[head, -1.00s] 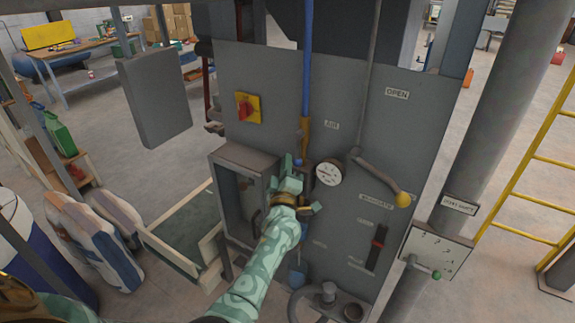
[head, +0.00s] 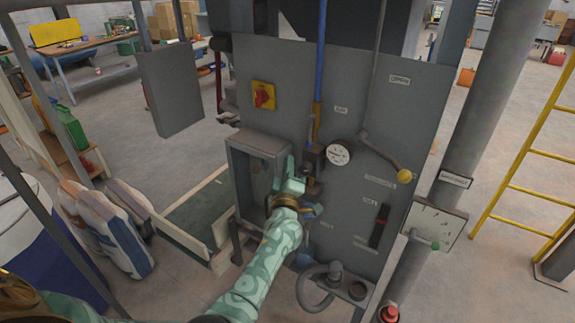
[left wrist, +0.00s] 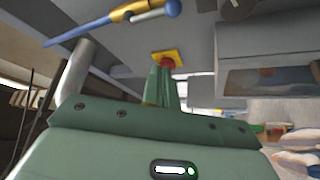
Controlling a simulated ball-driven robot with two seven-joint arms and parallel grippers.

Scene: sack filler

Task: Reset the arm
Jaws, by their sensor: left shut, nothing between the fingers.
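My left gripper (head: 294,174) is in front of the grey machine panel (head: 300,110), beside the open grey box (head: 234,170) on the panel's lower left. Its fingers are shut with nothing between them. In the left wrist view the shut fingers (left wrist: 163,85) point toward the panel, with the red switch on its yellow plate (left wrist: 168,59) beyond them. That switch also shows in the head view (head: 263,95). The gripper overlaps fittings below the gauge (head: 339,154) in the head view; I cannot tell whether it touches them. My right gripper is not in view.
A lever with a yellow knob (head: 404,176) sticks out right of the gauge. A grey post (head: 478,110) and yellow ladder (head: 540,150) stand at the right. Filled sacks (head: 115,235) stand at the left. A blue pipe (head: 322,60) runs down the panel. Open floor lies behind.

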